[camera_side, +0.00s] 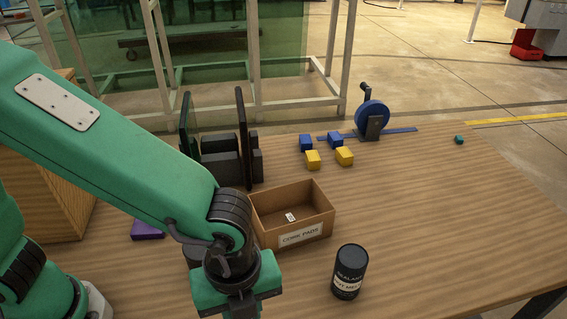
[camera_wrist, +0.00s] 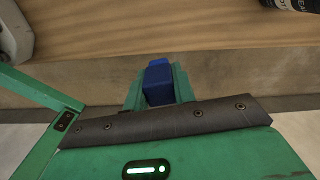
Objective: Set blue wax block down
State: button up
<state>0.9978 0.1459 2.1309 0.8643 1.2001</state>
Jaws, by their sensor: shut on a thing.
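The blue wax block (camera_wrist: 157,83) is held between the green fingers of my gripper (camera_wrist: 158,88) in the wrist view. My gripper is shut on it. Behind it in that view lie the wooden table top (camera_wrist: 170,30) and the table's edge. I cannot tell how high the block is above the table. In the side view my wrist is at the bottom, and the fingers and held block are cut off by the frame. Two other blue blocks (camera_side: 306,142) (camera_side: 336,138) stand on the table farther back.
An open carton labelled cork pads (camera_side: 300,237) and a black sealant can (camera_side: 350,280) stand right of my wrist. Two yellow blocks (camera_side: 313,160) (camera_side: 344,156), a blue wheel on a stand (camera_side: 372,118) and a dark rack (camera_side: 244,140) are behind. The table's right side is mostly clear.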

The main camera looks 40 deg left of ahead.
jog(key=w+d+m, duration=0.1)
jog(key=w+d, duration=1.7)
jog(key=d, duration=0.2)
jog(key=shift+m, duration=0.4)
jog(key=w+a+f, duration=0.1)
jog(key=w+f, duration=0.1)
jog(key=w, duration=0.1)
jog(key=w+a+f, duration=0.1)
jog(key=w+f, duration=0.1)
jog(key=w, duration=0.2)
jog(key=w+a+f, duration=0.1)
jog(key=w+f, duration=0.1)
jog(key=w, duration=0.2)
jog(key=shift+w+f, duration=0.1)
jog(key=shift+f, duration=0.3)
jog(key=shift+f, duration=2.05)
